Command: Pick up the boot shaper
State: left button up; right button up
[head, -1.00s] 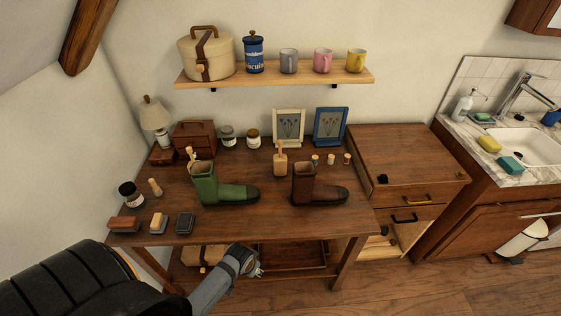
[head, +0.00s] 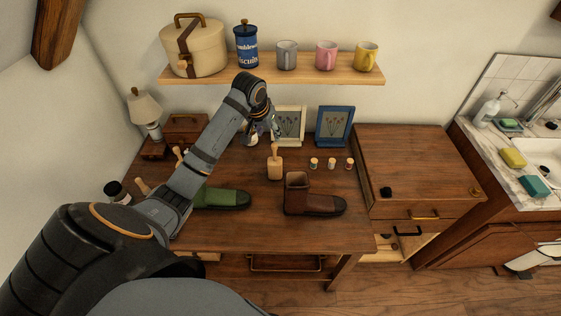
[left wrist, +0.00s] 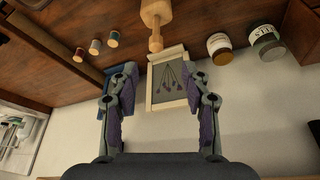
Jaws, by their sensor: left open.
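The boot shaper appears to be the pale wooden block with a thin knobbed handle (head: 275,168), standing upright on the table behind the two boots. It also shows at the top of the left wrist view (left wrist: 156,14), handle toward the middle. My left gripper (head: 270,131) is open and empty, above the back of the table near the block's handle. In the left wrist view its fingers (left wrist: 161,100) are spread, with the block beyond them and not between them. The green boot (head: 222,199) is partly hidden by my left arm. The brown boot (head: 312,201) is in clear view.
A cream picture frame (head: 290,124) stands close behind the gripper, a blue one (head: 334,126) beside it. The table's right front is clear.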

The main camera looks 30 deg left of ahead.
aim_at(274, 145)
pick_arm(q)
jog(key=x, duration=0.4)
jog(key=shift+s+f+p, duration=0.15)
jog(key=shift+f+p, duration=0.15)
jog(key=shift+f, duration=0.1)
jog(key=shift+w+d+f+p, duration=0.1)
jog(key=shift+w+f+p, duration=0.1)
jog(key=shift+f, duration=0.2)
jog(key=shift+w+d+f+p, duration=0.1)
jog(key=shift+w+f+p, duration=0.1)
jog(key=shift+f, duration=0.2)
jog(key=x, duration=0.2)
jog(key=shift+w+f, duration=0.1)
jog(key=shift+f, duration=0.25)
jog(key=shift+w+f, duration=0.25)
jog(key=shift+f, duration=0.2)
jog(key=shift+s+r, duration=0.1)
jog(key=c, duration=0.3)
grip_shut()
pick_arm(e)
jog(key=shift+s+r, duration=0.85)
jog(key=shift+s, duration=0.1)
